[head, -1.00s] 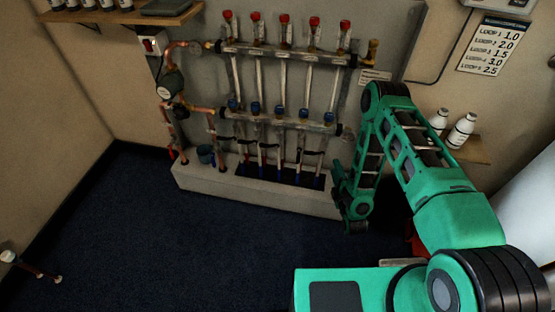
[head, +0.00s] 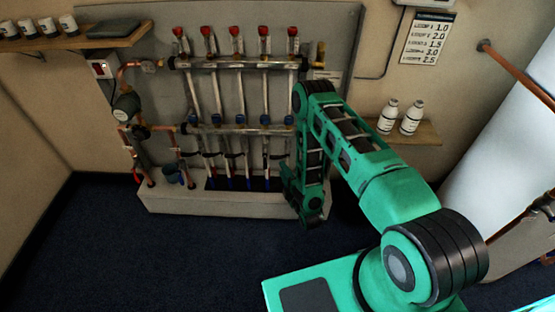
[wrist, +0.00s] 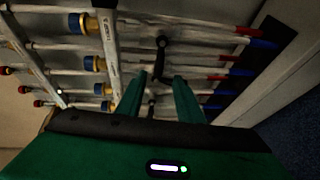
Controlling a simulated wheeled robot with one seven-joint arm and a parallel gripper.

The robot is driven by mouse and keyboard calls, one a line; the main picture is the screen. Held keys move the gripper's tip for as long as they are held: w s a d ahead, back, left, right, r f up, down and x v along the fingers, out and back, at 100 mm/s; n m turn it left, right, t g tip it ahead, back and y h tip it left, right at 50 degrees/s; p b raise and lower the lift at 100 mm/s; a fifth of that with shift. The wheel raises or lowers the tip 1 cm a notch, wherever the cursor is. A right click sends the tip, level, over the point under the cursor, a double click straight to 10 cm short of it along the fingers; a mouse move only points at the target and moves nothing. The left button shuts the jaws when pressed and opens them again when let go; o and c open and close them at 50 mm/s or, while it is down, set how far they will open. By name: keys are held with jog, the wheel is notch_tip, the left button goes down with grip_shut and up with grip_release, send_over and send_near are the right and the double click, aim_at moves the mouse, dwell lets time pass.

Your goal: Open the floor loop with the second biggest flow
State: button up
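In the wrist view, blue caps (wrist: 76,23) sit at the left, and a black lever (wrist: 161,47) lies just beyond the fingertips of my gripper (wrist: 162,76). The two green fingers are apart. Another black part (wrist: 151,107) shows between them; I cannot tell whether anything touches. In the head view my arm hides the manifold's right end.
A wall chart (head: 427,39) lists loop flows: 1.0, 2.0, 1.5, 3.0, 2.5. A pale plinth (head: 200,203) stands under the pipes. White bottles (head: 411,117) stand on a shelf at right. A pump (head: 127,105) is at left. Dark floor (head: 130,255) in front is clear.

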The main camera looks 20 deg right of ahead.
aim_at(276, 157)
jog(key=w, duration=0.6)
jog(key=w+f, duration=0.1)
jog(key=w, duration=0.2)
jog(key=shift+w+a+f, duration=0.1)
jog(key=shift+w+a, duration=0.1)
jog(key=shift+a, duration=0.15)
jog(key=shift+c, duration=0.6)
